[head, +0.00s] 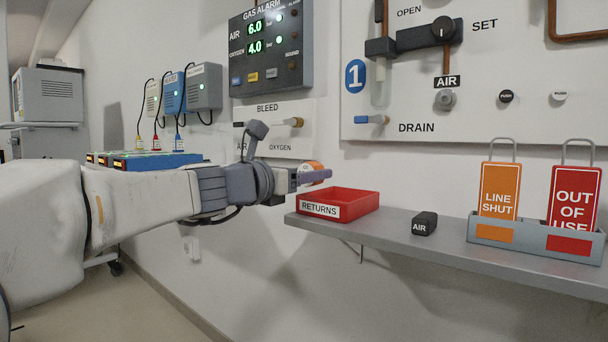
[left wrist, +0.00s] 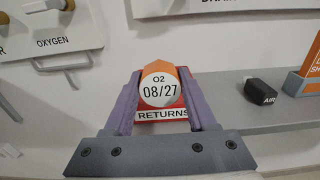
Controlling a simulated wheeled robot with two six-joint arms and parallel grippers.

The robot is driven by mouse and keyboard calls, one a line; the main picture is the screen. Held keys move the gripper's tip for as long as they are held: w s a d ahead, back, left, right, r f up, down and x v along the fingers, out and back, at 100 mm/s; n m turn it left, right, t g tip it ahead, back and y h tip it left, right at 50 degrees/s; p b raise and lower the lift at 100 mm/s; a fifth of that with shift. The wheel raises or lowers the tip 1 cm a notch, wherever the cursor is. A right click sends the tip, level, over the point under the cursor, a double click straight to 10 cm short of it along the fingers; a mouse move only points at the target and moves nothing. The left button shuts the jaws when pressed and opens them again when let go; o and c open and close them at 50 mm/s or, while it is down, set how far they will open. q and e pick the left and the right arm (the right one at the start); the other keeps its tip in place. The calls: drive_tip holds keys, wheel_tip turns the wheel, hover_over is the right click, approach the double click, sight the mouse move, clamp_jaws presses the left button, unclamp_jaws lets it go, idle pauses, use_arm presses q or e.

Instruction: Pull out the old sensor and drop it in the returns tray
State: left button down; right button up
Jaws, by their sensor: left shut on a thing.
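My left gripper (head: 318,174) is shut on the old sensor (head: 311,168), an orange and white piece. In the left wrist view the sensor (left wrist: 158,88) sits between the two fingers and its white face reads "O2 08/27". The red returns tray (head: 368,205) stands at the left end of the grey shelf. The gripper and sensor are in the air at the tray's upper left in the head view. In the left wrist view the tray's label (left wrist: 163,114) shows behind the sensor, which hides part of the tray. The right gripper is not in view.
A black block marked AIR (head: 424,224) lies on the shelf (head: 450,245) right of the tray. A grey holder (head: 535,240) with orange and red tags stands further right. The gas alarm (head: 270,50) and bleed panel (head: 272,120) are on the wall behind the arm.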

use_arm(q)
drive_tip(key=x, duration=0.5)
drive_tip(key=shift+w+d+f, duration=0.1)
drive_tip(key=shift+w+f, duration=0.05)
drive_tip(key=shift+f, duration=0.2)
drive_tip(key=shift+w+d+f+b, duration=0.2)
drive_tip(key=shift+f+b, duration=0.25)
drive_tip(key=shift+f, duration=0.15)
drive_tip(key=shift+w+d+f+b, duration=0.35)
drive_tip(key=shift+w+f+b, duration=0.25)
drive_tip(key=shift+f, duration=0.1)
drive_tip(key=shift+c, duration=0.6)
unclamp_jaws()
drive_tip(key=shift+s, duration=0.1)
